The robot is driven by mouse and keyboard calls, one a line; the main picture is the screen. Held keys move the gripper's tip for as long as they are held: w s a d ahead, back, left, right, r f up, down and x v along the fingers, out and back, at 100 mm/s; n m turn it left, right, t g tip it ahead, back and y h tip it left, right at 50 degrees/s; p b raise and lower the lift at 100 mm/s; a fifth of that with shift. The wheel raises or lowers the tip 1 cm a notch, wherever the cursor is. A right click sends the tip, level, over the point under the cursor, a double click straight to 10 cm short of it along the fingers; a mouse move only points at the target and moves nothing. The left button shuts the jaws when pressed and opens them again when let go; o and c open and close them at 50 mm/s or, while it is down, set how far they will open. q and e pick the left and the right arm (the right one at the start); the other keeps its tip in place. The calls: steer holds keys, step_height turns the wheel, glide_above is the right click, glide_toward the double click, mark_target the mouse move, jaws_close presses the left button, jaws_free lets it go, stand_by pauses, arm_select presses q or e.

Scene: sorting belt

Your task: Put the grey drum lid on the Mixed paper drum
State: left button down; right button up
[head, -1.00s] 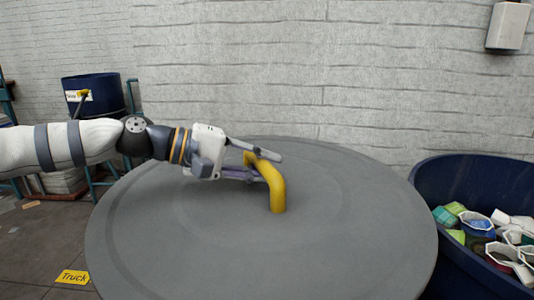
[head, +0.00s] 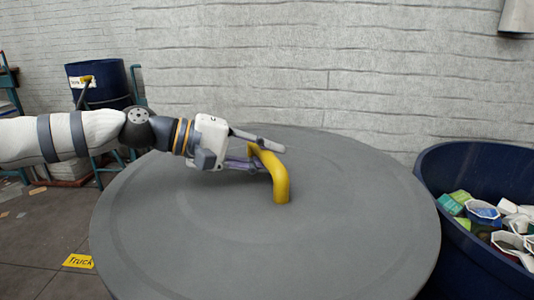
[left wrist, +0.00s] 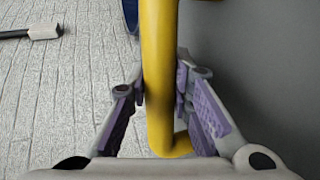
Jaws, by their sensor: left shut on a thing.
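The grey drum lid (head: 330,235) is a large round disc that fills the middle of the head view. Its yellow handle (head: 276,176) stands up near its centre. My left gripper (head: 268,155) comes in from the left and is shut on the handle. In the left wrist view the yellow handle (left wrist: 158,70) passes between the two purple-padded fingers (left wrist: 163,95), with the grey lid (left wrist: 250,60) at the right. What lies under the lid is hidden. I cannot tell which drum is the Mixed paper one. My right gripper is not in view.
A dark blue open drum (head: 460,245) with several cartons and cups stands at the right, close to the lid. Another blue drum (head: 97,78) with a label stands at the back left. A yellow floor sign (head: 78,261) lies at the lower left. A white brick wall (head: 260,60) is behind.

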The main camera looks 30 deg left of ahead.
arm_select(q)
steer(key=shift+f, duration=0.1)
steer(key=c, duration=1.4)
jaws_free()
